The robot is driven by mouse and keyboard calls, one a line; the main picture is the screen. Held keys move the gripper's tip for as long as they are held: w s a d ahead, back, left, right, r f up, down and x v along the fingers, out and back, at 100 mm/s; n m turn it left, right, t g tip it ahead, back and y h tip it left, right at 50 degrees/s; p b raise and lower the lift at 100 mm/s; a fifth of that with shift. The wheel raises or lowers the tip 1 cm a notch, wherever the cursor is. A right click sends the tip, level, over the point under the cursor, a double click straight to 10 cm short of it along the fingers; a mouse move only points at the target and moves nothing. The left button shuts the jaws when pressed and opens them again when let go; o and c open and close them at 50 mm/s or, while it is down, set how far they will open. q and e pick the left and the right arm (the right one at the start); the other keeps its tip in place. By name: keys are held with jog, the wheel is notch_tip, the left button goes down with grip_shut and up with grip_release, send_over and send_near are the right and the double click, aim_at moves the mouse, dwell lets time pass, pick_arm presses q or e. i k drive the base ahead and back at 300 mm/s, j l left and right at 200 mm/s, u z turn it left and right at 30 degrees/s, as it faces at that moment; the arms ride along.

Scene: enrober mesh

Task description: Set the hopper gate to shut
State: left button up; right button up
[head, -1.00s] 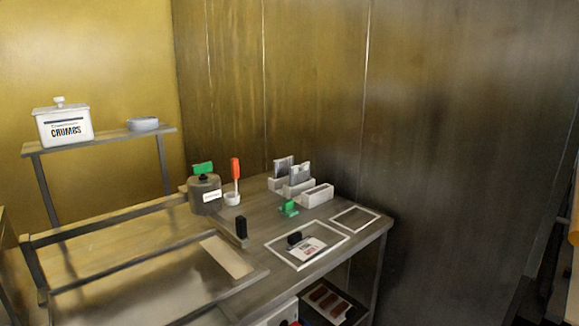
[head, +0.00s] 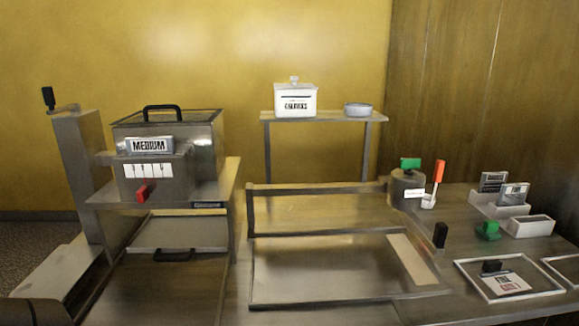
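The hopper (head: 168,145) is a steel box with a dark handle on its lid, at the left in the head view. Its front carries a "MEDIUM" sign (head: 150,146) and a white scale plate (head: 148,171) with several small marks. Below the plate is a red gate lever (head: 144,191), tilted, its upper end to the right. I cannot tell which mark it stands at. Neither of my grippers is in view.
A tray (head: 180,233) with a dark handle lies under the hopper. A steel-framed bed (head: 330,270) fills the middle. A green-handled pot (head: 407,190), a red-handled tool (head: 438,174) and white holders (head: 530,226) stand at the right. A crumbs jar (head: 295,101) stands on a back shelf.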

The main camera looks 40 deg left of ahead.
aim_at(142, 194)
jog(key=u, duration=2.1)
